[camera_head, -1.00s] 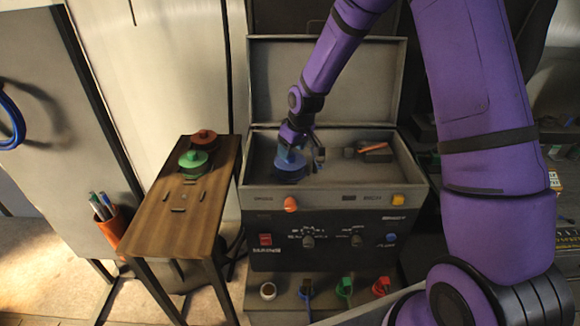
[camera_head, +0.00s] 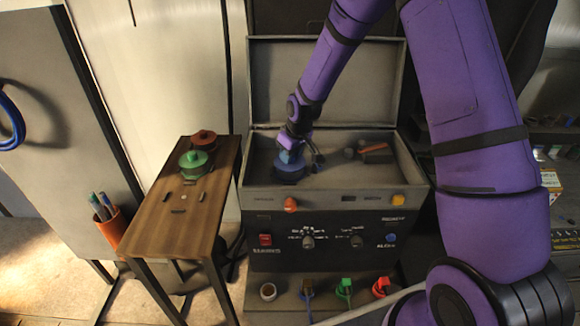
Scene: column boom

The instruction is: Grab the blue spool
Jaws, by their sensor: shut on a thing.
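The blue spool (camera_head: 289,172) stands in the left part of the open box's tray, its wide base on the tray floor as far as I can tell. My gripper (camera_head: 291,156) reaches down over it from above and is shut on its upper part. The fingers and the arm's end partly hide the spool's top.
The open box (camera_head: 258,192) has a raised lid behind and knobs on its front. An orange-topped item (camera_head: 374,147) lies in the tray's right part. A wooden table (camera_head: 160,225) at left carries a green spool (camera_head: 194,164) and a red spool (camera_head: 204,136). An orange pen cup (camera_head: 112,229) hangs left.

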